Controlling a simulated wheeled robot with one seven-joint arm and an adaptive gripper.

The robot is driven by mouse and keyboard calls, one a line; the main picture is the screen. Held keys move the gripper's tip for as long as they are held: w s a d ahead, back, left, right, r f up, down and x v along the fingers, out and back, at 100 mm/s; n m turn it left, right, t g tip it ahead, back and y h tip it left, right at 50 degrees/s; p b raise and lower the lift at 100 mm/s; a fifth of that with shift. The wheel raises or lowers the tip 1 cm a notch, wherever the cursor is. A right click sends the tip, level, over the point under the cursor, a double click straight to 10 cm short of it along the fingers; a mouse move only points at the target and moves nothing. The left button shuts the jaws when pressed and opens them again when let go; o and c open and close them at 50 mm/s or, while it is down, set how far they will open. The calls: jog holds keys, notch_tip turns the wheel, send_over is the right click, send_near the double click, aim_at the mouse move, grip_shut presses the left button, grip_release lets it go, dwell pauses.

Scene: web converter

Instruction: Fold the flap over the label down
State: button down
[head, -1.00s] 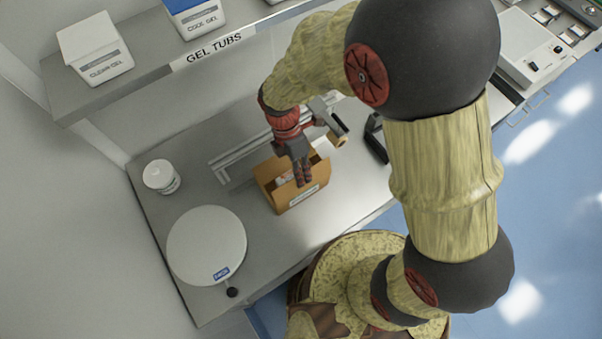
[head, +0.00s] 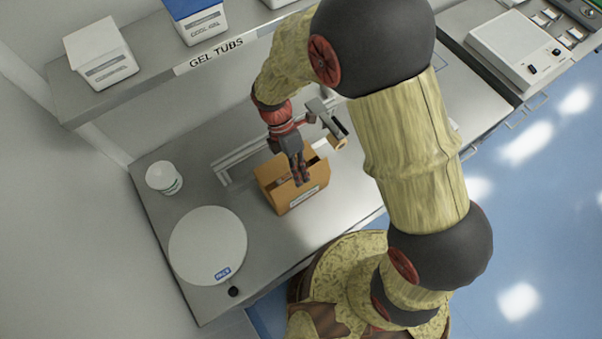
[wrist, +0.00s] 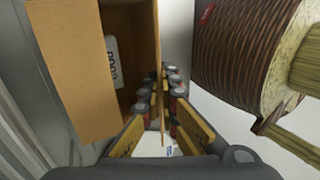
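The open tan cardboard box (head: 278,196) stands on the bench, with a white label (head: 305,197) on its near side. My gripper (head: 302,180) points down at the box, its fingertips close together by the label-side edge. In the wrist view, a broad cardboard panel (wrist: 75,75) is at left, and a white printed item (wrist: 112,62) lies inside the box. The fingers (wrist: 168,90) are at the edge of the right-hand cardboard panel (wrist: 143,45). The flap's exact angle is partly hidden by my gripper.
A round white-topped device (head: 207,245) and a white tub (head: 163,177) stand left of the box. A shelf (head: 150,85) with gel tubs overhangs the back. A metal rail (head: 245,150) lies behind the box. The bench (head: 255,265) is clear in front.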

jog(key=shift+w+a+f+g+h+p, duration=0.2)
jog(key=shift+w+g+h+p, duration=0.15)
jog(key=shift+g, duration=0.2)
jog(key=shift+w+a+f+g+h+p, duration=0.1)
jog(key=shift+w+f+g+h+p, duration=0.1)
jog(key=shift+g+h+p, duration=0.25)
jog(key=shift+w+a+f+g+h, duration=0.25)
jog(key=shift+f+g+h, duration=0.15)
jog(key=shift+g, duration=0.5)
jog(key=c, duration=2.1)
grip_release()
jog(key=shift+r, duration=0.1)
